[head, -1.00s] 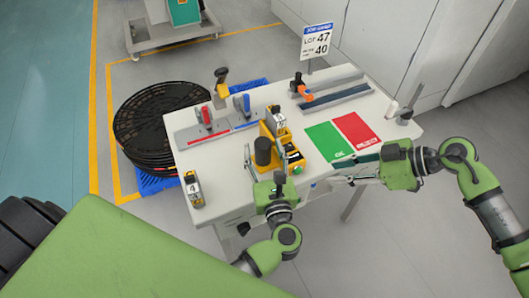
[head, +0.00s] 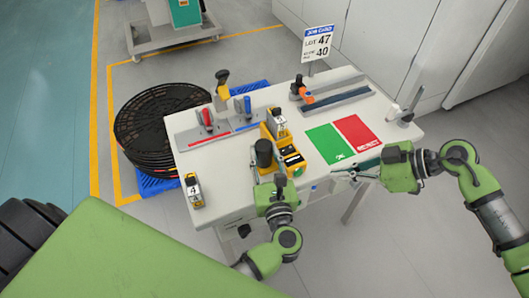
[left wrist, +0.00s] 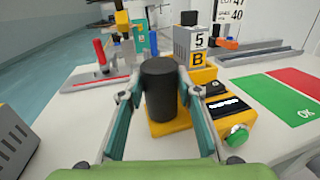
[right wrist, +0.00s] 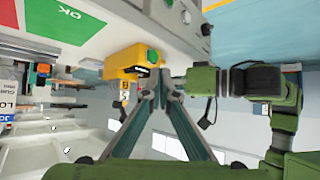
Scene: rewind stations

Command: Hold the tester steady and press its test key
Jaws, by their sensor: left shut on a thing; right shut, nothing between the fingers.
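The yellow tester (head: 291,158) stands near the table's front edge. It carries a black cylinder (left wrist: 160,88), a dark display (left wrist: 228,104) and a green test key (left wrist: 237,135). A grey block marked 5 (left wrist: 198,42) with a yellow B label sits at its back. My left gripper (left wrist: 161,93) is shut around the black cylinder, one finger on each side. My right gripper (head: 335,172) is shut and empty, to the right of the tester and apart from the green key. In the right wrist view its joined tips (right wrist: 161,76) show beside the tester (right wrist: 124,62).
Green (head: 328,142) and red (head: 357,132) mats lie right of the tester. A small block marked 4 (head: 194,191) stands at the table's left corner. Behind are a plate with red and blue handles (head: 215,131) and a job card sign (head: 318,42). Black reels (head: 150,125) are stacked left.

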